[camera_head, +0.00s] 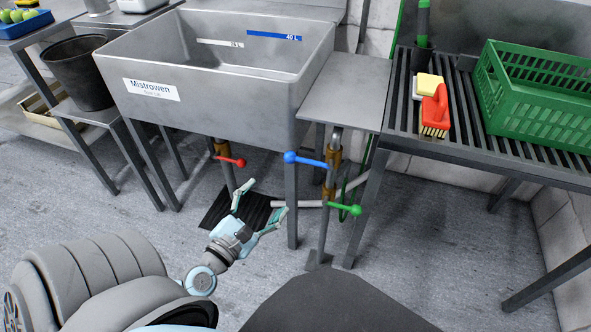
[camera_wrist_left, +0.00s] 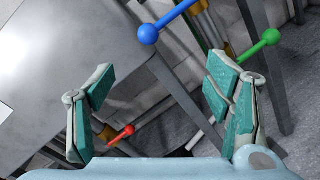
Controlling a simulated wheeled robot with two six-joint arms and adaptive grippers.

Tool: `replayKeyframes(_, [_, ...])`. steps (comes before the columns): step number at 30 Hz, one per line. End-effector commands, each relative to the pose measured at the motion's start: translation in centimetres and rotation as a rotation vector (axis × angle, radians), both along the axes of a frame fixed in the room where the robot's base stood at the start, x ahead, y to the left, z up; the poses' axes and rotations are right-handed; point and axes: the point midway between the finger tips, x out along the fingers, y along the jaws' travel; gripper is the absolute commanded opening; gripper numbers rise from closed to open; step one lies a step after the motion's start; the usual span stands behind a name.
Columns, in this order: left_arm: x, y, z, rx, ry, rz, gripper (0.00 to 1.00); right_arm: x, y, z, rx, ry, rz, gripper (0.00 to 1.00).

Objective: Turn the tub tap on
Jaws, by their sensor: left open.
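The grey metal tub (camera_head: 235,108) stands on legs at the upper middle, with a "Mistrowen" label on its front. Under it, a red-handled tap (camera_head: 231,161) sits on a pipe. A blue-handled tap (camera_head: 305,160) and a green-handled tap (camera_head: 345,208) sit on pipework to the right, near the tub's right front leg. I cannot tell which is the tub tap. My left gripper (camera_head: 260,205) is open and empty, below and left of the blue handle. The left wrist view shows the blue knob (camera_wrist_left: 148,34), green knob (camera_wrist_left: 271,36) and red knob (camera_wrist_left: 129,130) beyond the fingers.
A slatted rack (camera_head: 455,155) at right holds a green crate (camera_head: 545,110), a red brush (camera_head: 434,110) and a yellow-and-white block (camera_head: 428,86). A black bucket (camera_head: 78,72) stands left. A dark grate (camera_head: 222,208) lies on the floor. Tub and rack legs flank the taps.

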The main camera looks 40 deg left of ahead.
Motion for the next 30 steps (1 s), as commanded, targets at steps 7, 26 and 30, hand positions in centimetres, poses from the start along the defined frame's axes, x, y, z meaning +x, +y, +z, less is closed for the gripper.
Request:
replayKeyframes(7, [4.5,0.5,1.1,-0.044,-0.021,0.002,0.72,-0.6,-0.2,0.3,-0.003,0.004,-0.001,0.4])
replayKeyframes(26, [14.3,1.8,0.8,-0.04,-0.015,-0.002,0.72,-1.0,-0.3,0.2,-0.007,0.012,0.002,0.4])
replayKeyframes(30, [14.3,1.8,0.8,-0.04,-0.015,-0.002,0.71,-1.0,-0.2,0.2,-0.007,0.012,0.002,0.4])
